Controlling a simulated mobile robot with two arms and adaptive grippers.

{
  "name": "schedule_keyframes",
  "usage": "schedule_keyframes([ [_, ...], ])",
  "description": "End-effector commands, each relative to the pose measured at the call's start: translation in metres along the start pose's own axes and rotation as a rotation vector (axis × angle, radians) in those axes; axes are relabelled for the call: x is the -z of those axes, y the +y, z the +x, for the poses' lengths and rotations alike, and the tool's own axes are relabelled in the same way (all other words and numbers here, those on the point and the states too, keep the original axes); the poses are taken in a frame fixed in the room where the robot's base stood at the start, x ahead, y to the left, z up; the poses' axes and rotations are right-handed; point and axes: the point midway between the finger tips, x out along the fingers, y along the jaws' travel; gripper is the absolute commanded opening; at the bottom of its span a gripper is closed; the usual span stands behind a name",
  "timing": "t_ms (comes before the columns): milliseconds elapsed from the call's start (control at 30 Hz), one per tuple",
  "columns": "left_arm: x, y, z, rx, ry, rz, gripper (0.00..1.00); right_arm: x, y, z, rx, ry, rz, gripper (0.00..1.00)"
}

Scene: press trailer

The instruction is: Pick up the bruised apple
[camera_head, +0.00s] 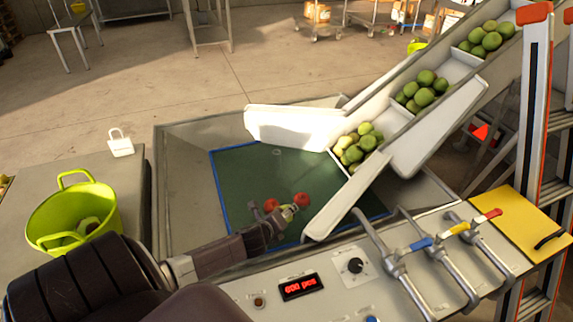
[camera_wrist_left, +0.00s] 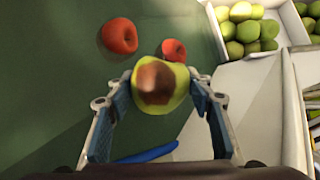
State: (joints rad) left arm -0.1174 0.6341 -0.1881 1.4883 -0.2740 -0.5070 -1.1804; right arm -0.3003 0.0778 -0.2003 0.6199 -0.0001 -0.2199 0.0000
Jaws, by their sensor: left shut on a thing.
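The bruised apple (camera_wrist_left: 161,86) is yellow-green with a large brown patch facing the left wrist camera. My left gripper (camera_wrist_left: 160,98) is shut on it, one finger on each side. In the head view the gripper (camera_head: 279,217) is over the green mat (camera_head: 240,165), and the apple is mostly hidden by the fingers. Two red apples lie just beyond it on the mat, one on the left (camera_wrist_left: 119,36) and one partly behind the held apple (camera_wrist_left: 174,52). I cannot tell how high the held apple is above the mat. My right gripper is not in view.
A white chute (camera_head: 300,125) with green apples (camera_head: 358,145) slopes down to the right of the mat. A green bucket (camera_head: 70,215) stands on the left table. The control panel with levers (camera_head: 400,262) runs along the near side.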

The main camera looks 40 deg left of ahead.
Motion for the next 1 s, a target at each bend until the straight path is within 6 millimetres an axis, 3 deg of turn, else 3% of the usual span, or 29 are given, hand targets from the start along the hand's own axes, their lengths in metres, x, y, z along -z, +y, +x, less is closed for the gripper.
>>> schedule_keyframes([
  [267, -0.005, -0.009, -0.032, 0.001, 0.0, 0.001, 0.2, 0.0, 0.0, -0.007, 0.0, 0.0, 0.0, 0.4],
  [800, -0.086, 0.005, 0.038, 0.003, -0.005, 0.003, 0.2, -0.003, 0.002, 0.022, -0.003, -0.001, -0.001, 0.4],
  [1000, -0.103, 0.008, 0.052, 0.001, -0.001, 0.002, 0.2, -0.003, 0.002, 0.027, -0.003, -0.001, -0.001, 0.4],
])
